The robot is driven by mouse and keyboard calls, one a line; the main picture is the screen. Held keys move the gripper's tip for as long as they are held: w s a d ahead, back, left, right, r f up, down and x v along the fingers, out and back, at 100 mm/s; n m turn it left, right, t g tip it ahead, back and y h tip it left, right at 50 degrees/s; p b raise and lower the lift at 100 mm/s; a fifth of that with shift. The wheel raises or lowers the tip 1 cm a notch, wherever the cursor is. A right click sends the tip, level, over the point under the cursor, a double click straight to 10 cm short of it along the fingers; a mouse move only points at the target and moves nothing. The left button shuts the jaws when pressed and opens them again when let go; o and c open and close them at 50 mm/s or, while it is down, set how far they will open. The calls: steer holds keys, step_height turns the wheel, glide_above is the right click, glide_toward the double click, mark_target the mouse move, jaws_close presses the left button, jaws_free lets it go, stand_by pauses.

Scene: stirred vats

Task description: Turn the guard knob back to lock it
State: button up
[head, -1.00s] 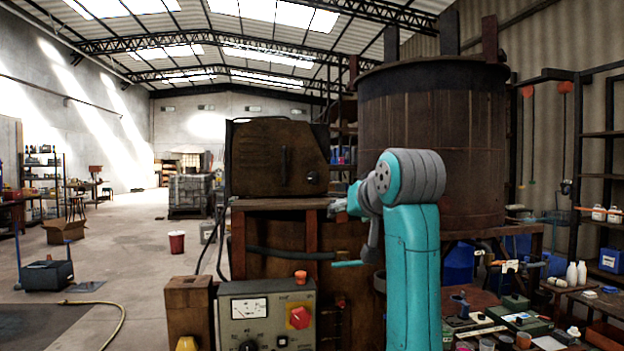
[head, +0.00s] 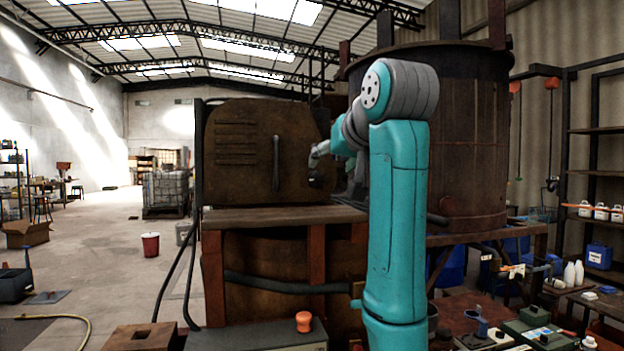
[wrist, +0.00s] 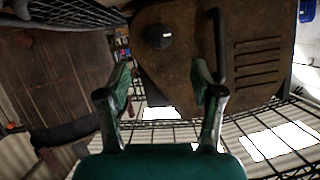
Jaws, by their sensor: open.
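The guard (head: 238,175) is a rusty brown panel with slots and a vertical bar handle (head: 276,160). Its small dark knob (head: 316,181) is at the lower right, partly obscured by my gripper (head: 317,158) in the head view. My gripper (wrist: 160,68) is open and empty. The knob lies beyond and roughly between its fingertips, apparently apart from them. The handle (wrist: 218,48) is near the right finger.
A large rusty vat (head: 460,140) stands to the right, behind my arm. A wooden ledge (head: 250,217) runs below the guard. A control box (head: 265,337) with an orange button (head: 303,321) is below. The floor at left is mostly open.

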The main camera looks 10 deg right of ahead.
mark_target(317, 179)
steer(key=x, duration=1)
steer(key=shift+w+f, duration=0.2)
steer(key=shift+w, duration=0.05)
steer(key=c, duration=1.1)
steer(key=shift+c, duration=0.2)
